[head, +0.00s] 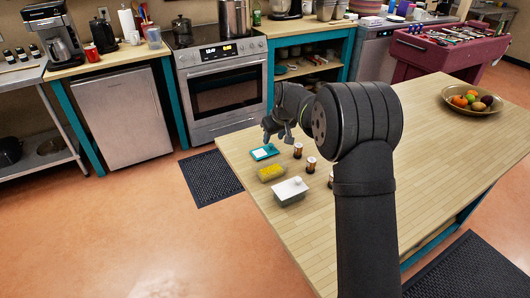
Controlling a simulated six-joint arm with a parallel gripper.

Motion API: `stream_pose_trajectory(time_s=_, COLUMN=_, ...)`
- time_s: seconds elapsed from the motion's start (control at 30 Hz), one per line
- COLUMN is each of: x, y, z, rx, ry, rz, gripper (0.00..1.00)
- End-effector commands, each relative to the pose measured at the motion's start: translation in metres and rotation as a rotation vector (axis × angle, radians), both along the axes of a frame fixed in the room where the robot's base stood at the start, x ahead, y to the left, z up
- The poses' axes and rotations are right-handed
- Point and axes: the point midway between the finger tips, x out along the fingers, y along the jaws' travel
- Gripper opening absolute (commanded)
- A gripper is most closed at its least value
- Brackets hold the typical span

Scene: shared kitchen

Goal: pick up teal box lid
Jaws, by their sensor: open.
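The teal box lid (256,156) lies flat near the far left edge of the wooden island in the head view. It is a small teal rectangle with a white patch on top. My gripper (277,137) is above and slightly beyond the lid, apart from it. Its fingers point down and are open, and I see nothing between them. My arm covers part of the island to the right.
Small brown jars with light tops (298,151) stand right of the lid. A fruit bowl (446,100) is at the far right. The wooden island top (425,150) between is largely clear.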

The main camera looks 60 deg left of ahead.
Motion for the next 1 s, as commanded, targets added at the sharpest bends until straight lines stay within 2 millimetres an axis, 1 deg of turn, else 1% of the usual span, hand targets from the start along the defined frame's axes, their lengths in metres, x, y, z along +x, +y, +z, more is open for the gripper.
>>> stream_pose_trajectory(time_s=0.03, x=-0.002, y=0.001, z=-0.01, rx=-0.003, ry=0.002, rz=0.001, gripper=0.44)
stream_pose_trajectory(time_s=0.1, x=-0.003, y=0.004, z=-0.02, rx=-0.003, ry=0.001, rz=0.0, gripper=0.44)
stream_pose_trajectory(time_s=0.2, x=-0.002, y=0.01, z=-0.032, rx=0.0, ry=-0.001, rz=-0.002, gripper=0.44)
stream_pose_trajectory(time_s=0.43, x=-0.002, y=0.011, z=-0.034, rx=0.002, ry=-0.002, rz=-0.002, gripper=0.44)
stream_pose_trajectory(time_s=0.47, x=-0.002, y=0.011, z=-0.034, rx=0.002, ry=-0.002, rz=-0.002, gripper=0.42)
stream_pose_trajectory(time_s=0.6, x=-0.002, y=0.011, z=-0.034, rx=0.001, ry=-0.002, rz=-0.002, gripper=0.14)
stream_pose_trajectory(time_s=0.67, x=-0.002, y=0.011, z=-0.034, rx=0.001, ry=-0.002, rz=-0.002, gripper=0.02)
stream_pose_trajectory(time_s=0.7, x=-0.002, y=0.011, z=-0.034, rx=0.001, ry=-0.002, rz=-0.002, gripper=0.0)
stream_pose_trajectory(time_s=1.0, x=-0.002, y=0.011, z=-0.034, rx=0.001, ry=-0.002, rz=-0.002, gripper=0.0)
